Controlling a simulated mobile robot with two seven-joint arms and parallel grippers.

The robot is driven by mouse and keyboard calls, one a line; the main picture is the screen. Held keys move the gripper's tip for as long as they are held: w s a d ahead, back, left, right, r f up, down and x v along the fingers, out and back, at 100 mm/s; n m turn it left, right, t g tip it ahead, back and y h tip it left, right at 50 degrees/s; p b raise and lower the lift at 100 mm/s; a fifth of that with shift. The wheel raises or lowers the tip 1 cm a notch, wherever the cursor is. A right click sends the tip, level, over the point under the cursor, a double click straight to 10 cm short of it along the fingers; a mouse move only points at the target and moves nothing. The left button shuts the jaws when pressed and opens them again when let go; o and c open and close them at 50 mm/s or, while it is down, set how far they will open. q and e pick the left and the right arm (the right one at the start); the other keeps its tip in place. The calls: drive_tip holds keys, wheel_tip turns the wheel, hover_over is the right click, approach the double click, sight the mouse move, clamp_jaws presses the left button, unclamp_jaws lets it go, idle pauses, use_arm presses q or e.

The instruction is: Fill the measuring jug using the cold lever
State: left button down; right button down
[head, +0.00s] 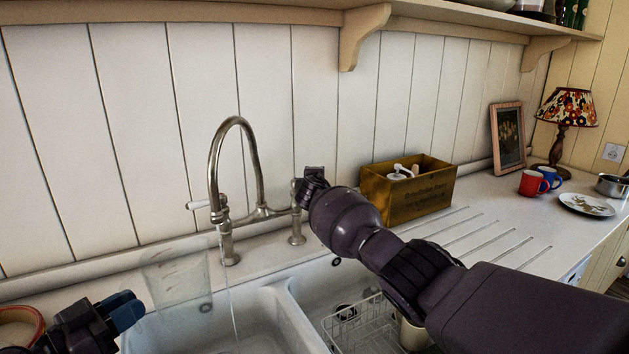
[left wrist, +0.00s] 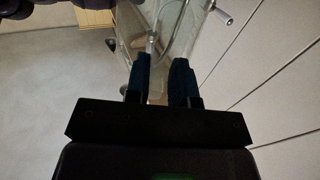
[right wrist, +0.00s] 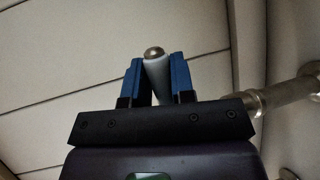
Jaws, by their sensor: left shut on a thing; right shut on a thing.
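The clear measuring jug (head: 176,282) hangs over the left sink basin, roughly upright. My left gripper (head: 128,310) is shut on its left side; in the left wrist view the blue fingers (left wrist: 166,75) close on a clear part of the jug (left wrist: 158,45). A thin stream of water (head: 229,295) falls from the brass tap (head: 215,165). It shows just right of the jug; I cannot tell whether any enters it, nor its water level. My right gripper (head: 314,176) is shut on the tap's right lever, whose pale handle (right wrist: 157,72) sits between the fingers (right wrist: 157,80).
The tap's left lever (head: 198,204) has a white handle and is free. A wire rack (head: 352,325) stands in the right basin. A wooden box (head: 410,192), a red mug (head: 532,184), a plate (head: 587,205) and a lamp (head: 565,110) stand on the right counter.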

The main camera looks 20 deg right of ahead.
drive_tip(key=shift+s+a+m+g+h, duration=0.1)
drive_tip(key=shift+s+m+g+h, duration=0.3)
drive_tip(key=shift+m+h, duration=0.3)
drive_tip(key=shift+s+a+m+g+h, duration=0.1)
drive_tip(key=shift+s+m+g+h, duration=0.3)
drive_tip(key=shift+m+h, duration=0.35)
drive_tip(key=shift+s+m+g+h, duration=0.25)
drive_tip(key=shift+m+g+h, duration=0.3)
drive_tip(key=shift+h, duration=0.3)
drive_tip(key=c, duration=1)
unclamp_jaws()
drive_tip(key=shift+v, duration=6)
drive_tip(key=shift+a+f, duration=0.1)
